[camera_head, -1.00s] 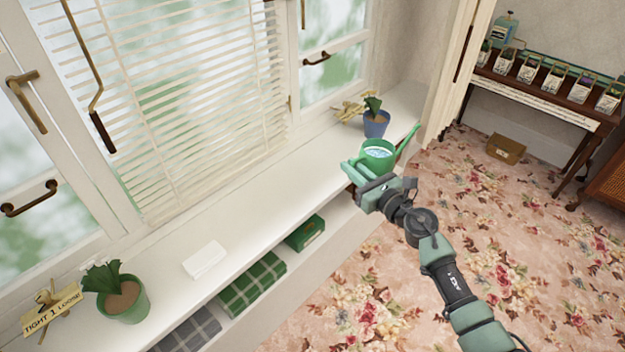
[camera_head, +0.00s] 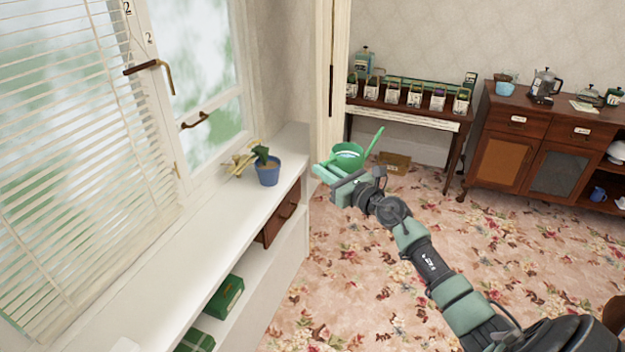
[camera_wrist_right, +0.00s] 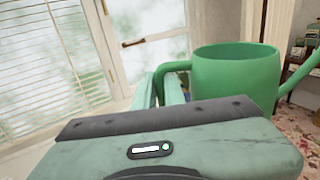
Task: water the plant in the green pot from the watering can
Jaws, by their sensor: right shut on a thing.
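The green watering can (camera_head: 349,158) is held up in front of my right arm, roughly upright, its long spout pointing up and right. My right gripper (camera_head: 326,174) is shut on its handle. In the right wrist view the can (camera_wrist_right: 235,82) is large, its handle between the fingers of the gripper (camera_wrist_right: 167,92); the spout runs out of the right edge. The plant in the green pot is not in view now. A plant in a blue pot (camera_head: 267,174) stands on the white sill, left of the can. My left gripper is not in view.
The white window sill (camera_head: 190,238) runs along the left, with green boxes (camera_head: 224,297) on the shelf beneath. A side table (camera_head: 405,113) with several small planters and a wooden cabinet (camera_head: 500,150) stand at the back. The floral carpet between is largely clear; a cardboard box (camera_head: 395,162) lies there.

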